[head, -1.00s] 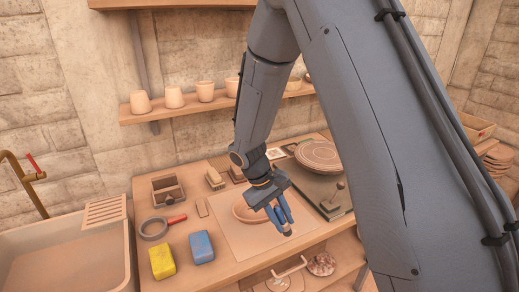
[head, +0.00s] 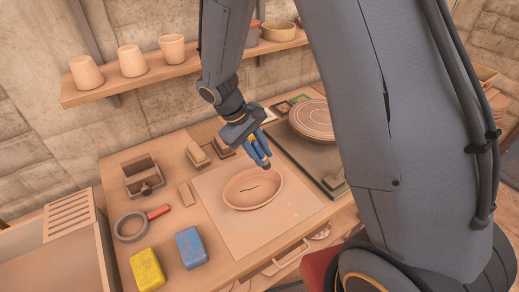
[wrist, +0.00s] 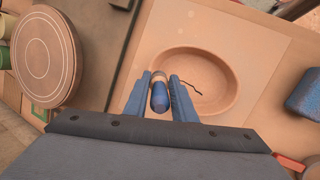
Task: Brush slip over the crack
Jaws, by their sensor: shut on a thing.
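A shallow oval clay dish (head: 240,203) lies on a pale square board (head: 297,207), with a dark wavy crack (head: 250,189) across its inside floor. The dish (wrist: 180,112) and crack (wrist: 191,88) also show in the wrist view. My gripper (head: 260,152) is shut on a short blue rod with a tan band (wrist: 159,92), apparently the brush. Its bristles cannot be made out clearly. The gripper is above the dish's back right rim, apart from the crack. In the wrist view the fingers (wrist: 162,95) overlap the dish's near rim.
A blue sponge (head: 191,247), a yellow sponge (head: 147,269) and a red-handled ring tool (head: 131,225) lie left of the board. A wooden box (head: 141,175) and small brushes (head: 197,154) stand behind. A round wheel (head: 312,119) is at right; a sink (head: 60,258) is at left.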

